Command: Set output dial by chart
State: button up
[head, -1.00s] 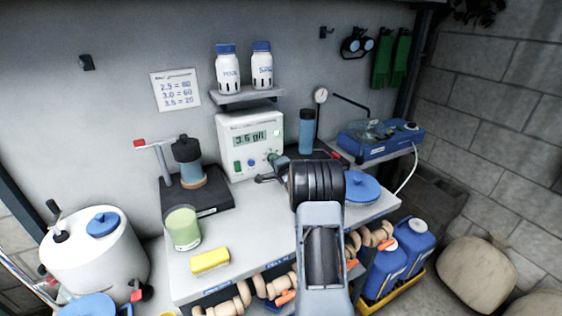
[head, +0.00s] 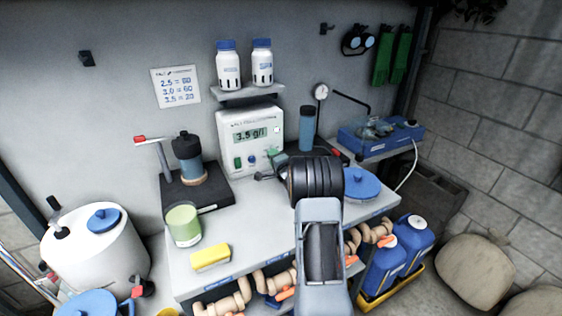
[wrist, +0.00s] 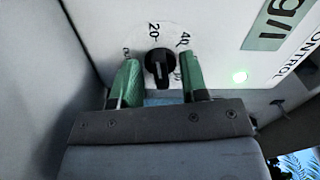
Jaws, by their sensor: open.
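The white control box (head: 250,140) stands at the back of the bench, and its green display reads 3.5 g/l. The chart (head: 176,88) on the wall lists 2.5 = 80, 3.0 = 60 and 3.5 = 20. The output dial is a black knob (wrist: 159,60) in the wrist view, with 20 above it and 40 to its upper right; other marks are partly covered. My gripper (wrist: 161,76) is open, with one green fingertip on each side of the knob. I cannot tell whether they touch it.
Two white bottles (head: 229,68) stand on a shelf above the box. A stand with a dark blue jar (head: 187,150) is left of it, a blue bottle (head: 307,122) right.

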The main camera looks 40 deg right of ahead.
jog(key=s, duration=0.4)
jog(key=s+a, duration=0.1)
jog(key=s, duration=0.4)
jog(key=s+b, duration=0.1)
jog(key=s, duration=0.3)
jog(key=shift+s+a, duration=0.3)
jog(key=shift+s, duration=0.05)
jog(key=shift+w+a+r, duration=0.2)
jog(key=shift+a+r, duration=0.05)
jog(key=shift+a, duration=0.05)
jog(key=s+a+r+n+g+h+p, duration=0.1)
jog(key=s+a+r+n+g, duration=0.1)
jog(key=a+r+n+g, duration=0.3)
jog(key=s+a+n+g+p, duration=0.2)
jog(key=a, duration=0.5)
jog(key=s+a+r+n+g+y+p, duration=0.1)
jog(key=s+a+n+g+y, duration=0.2)
jog(key=s+a+n+g, duration=0.4)
jog(key=s+a+n, duration=0.3)
jog(key=s+a, duration=0.4)
jog(key=s, duration=0.2)
jog(key=shift+s+a+y+p, duration=0.25)
jog(key=shift+a+y+p, duration=0.05)
